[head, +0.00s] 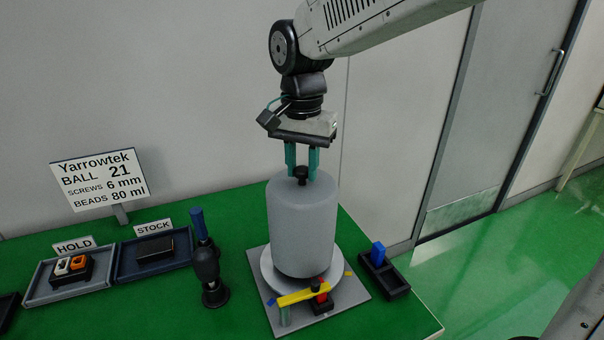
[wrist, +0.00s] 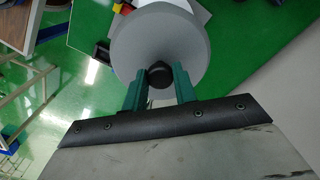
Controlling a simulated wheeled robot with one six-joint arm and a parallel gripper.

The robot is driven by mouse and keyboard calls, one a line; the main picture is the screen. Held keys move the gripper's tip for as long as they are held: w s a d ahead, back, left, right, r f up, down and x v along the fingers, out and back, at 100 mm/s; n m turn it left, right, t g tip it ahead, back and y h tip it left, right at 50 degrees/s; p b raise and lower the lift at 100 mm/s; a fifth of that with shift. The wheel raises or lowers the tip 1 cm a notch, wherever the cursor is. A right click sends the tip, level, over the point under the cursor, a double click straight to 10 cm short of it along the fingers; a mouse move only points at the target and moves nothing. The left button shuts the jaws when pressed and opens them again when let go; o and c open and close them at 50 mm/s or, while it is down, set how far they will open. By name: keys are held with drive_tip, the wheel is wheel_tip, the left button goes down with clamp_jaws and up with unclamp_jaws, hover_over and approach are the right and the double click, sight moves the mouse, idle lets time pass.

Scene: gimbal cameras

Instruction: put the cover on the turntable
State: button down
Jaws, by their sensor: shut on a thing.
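The cover is a grey cylinder (head: 302,228) with a black knob on top. It stands upright at the turntable (head: 268,276), a pale round disc on a grey square plate (head: 350,290). The cover hides most of the disc, and I cannot tell whether its lower rim touches it. My gripper (head: 302,172) points down with its green fingers shut on the black knob. In the wrist view the cover's round top (wrist: 185,45) fills the upper middle, with my gripper (wrist: 160,80) at the knob.
A yellow bar (head: 305,293) and a red and black piece (head: 320,296) sit at the plate's front. A dark upright tool (head: 207,262) stands to the left. Trays marked HOLD (head: 40,292) and STOCK (head: 126,268) lie further left. A black holder with a blue block (head: 378,254) is at right.

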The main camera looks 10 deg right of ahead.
drive_tip(key=shift+f, duration=1.1)
drive_tip(key=shift+f, duration=0.15)
drive_tip(key=c, duration=1.1)
unclamp_jaws()
